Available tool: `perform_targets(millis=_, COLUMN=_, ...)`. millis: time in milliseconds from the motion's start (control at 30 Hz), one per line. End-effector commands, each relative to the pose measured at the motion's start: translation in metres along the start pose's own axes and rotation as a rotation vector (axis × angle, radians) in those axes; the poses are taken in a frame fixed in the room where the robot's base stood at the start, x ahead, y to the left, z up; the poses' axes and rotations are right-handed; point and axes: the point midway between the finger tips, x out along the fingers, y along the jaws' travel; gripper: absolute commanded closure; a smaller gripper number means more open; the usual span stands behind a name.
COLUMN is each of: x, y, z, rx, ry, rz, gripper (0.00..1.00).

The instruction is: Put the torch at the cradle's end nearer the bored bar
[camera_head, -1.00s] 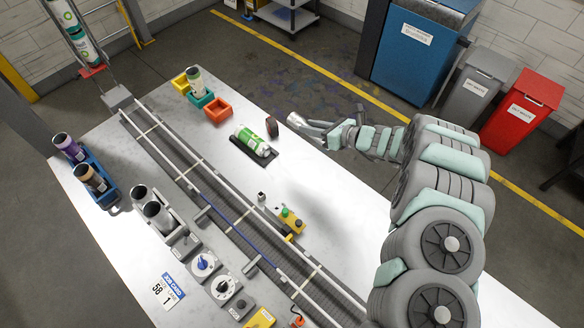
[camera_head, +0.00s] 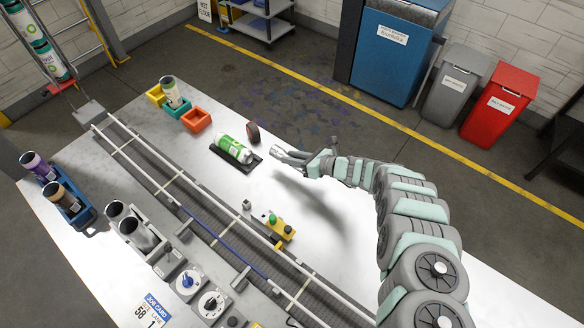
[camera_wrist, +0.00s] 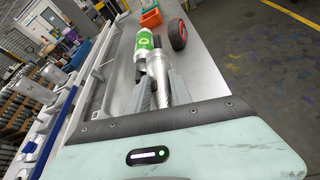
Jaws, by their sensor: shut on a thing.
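My gripper (camera_head: 300,160) is at the end of my arm, over the right part of the table. It is shut on a short silver cylinder (camera_head: 281,151), probably the torch, which also shows between the fingers in the wrist view (camera_wrist: 157,74). A dark tray (camera_head: 243,164), possibly the cradle, lies on the table left of my gripper. A green and white can (camera_head: 234,148) lies on its side in it, and shows beyond the held cylinder in the wrist view (camera_wrist: 146,44). I cannot tell for sure which thing is the bored bar.
A dark, red-rimmed disc (camera_head: 253,132) stands beside the can. Small orange (camera_head: 197,121), green and yellow bins are behind it. The conveyor (camera_head: 165,185) runs diagonally across the table.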

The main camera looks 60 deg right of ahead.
Motion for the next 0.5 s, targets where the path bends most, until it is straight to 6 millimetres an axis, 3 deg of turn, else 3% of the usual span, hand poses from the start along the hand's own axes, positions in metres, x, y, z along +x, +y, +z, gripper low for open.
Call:
perform_targets(millis=267, x=0.008, y=-0.005, z=-0.018, rx=-0.002, ry=0.000, rz=0.000, gripper=1.00)
perform_targets(millis=500, x=0.019, y=-0.012, z=-0.045, rx=-0.001, ry=0.001, rz=-0.001, gripper=1.00)
